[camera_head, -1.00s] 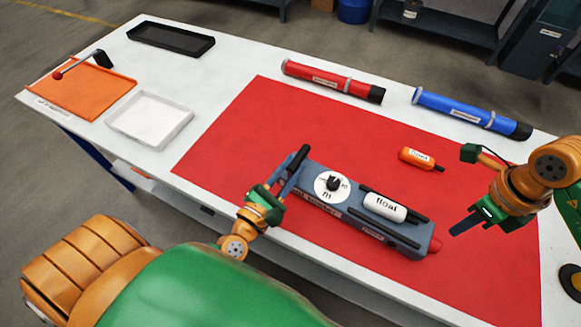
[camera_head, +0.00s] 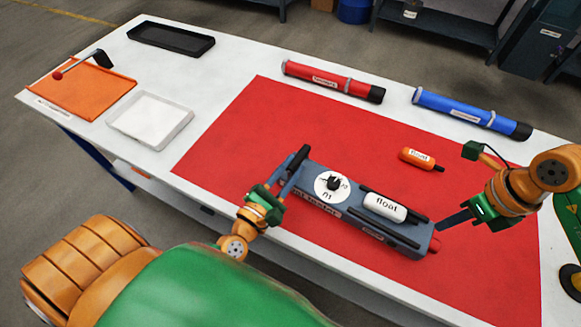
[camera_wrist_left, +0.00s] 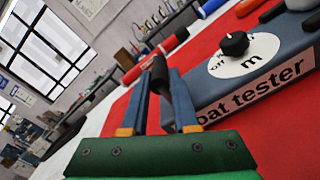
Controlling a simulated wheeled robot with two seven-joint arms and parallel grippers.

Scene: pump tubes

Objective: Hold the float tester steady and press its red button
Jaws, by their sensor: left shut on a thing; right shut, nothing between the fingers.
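The float tester (camera_head: 325,204) is a grey-blue box with a white dial and black knob, lying on the red mat. A white float (camera_head: 385,207) rests on its right half. Its red button (camera_head: 435,244) is on the right end. My left gripper (camera_head: 297,163) is shut on the black handle at the tester's left end. In the left wrist view the fingers (camera_wrist_left: 158,95) close around that handle, beside the label and dial of the tester (camera_wrist_left: 240,85). My right gripper (camera_head: 440,227) is shut and empty, its tip right by the red button; I cannot tell whether they touch.
An orange float (camera_head: 416,158) lies on the red mat (camera_head: 240,130) behind the tester. A red tube (camera_head: 330,80) and a blue tube (camera_head: 470,112) lie along the back. A white tray (camera_head: 150,120), black tray (camera_head: 171,39) and orange tray (camera_head: 95,90) stand at left.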

